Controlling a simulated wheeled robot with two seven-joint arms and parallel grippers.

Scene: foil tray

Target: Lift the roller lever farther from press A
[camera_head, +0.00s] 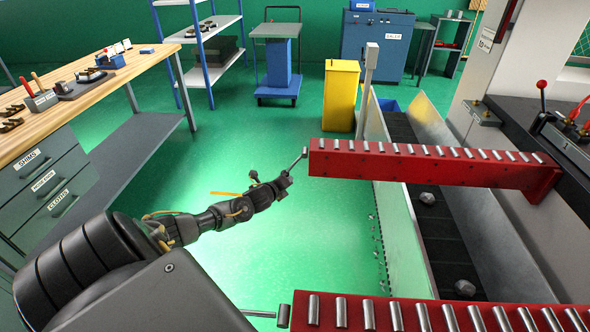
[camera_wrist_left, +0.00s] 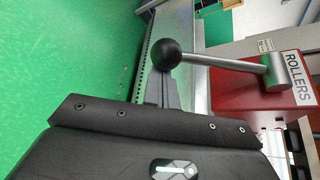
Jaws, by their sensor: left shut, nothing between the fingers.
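Two red roller beams stick out from the press at right, a far one (camera_head: 430,170) and a near one (camera_head: 350,328). The far beam's lever (camera_head: 297,160) is a thin metal rod at its left end. In the left wrist view its black ball knob (camera_wrist_left: 168,54) and rod (camera_wrist_left: 225,63) stand out from the red end labelled ROLLERS (camera_wrist_left: 265,95). My left gripper (camera_head: 286,181) is shut and empty, close to the knob; contact cannot be told. The near beam's lever (camera_head: 258,313) is partly hidden by my arm. My right gripper is out of view.
A grey walled channel (camera_head: 405,235) with dark floor and grey lumps runs below the beams. A wooden workbench (camera_head: 90,85) stands at left and a yellow bin (camera_head: 341,95) behind. The green floor between is clear.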

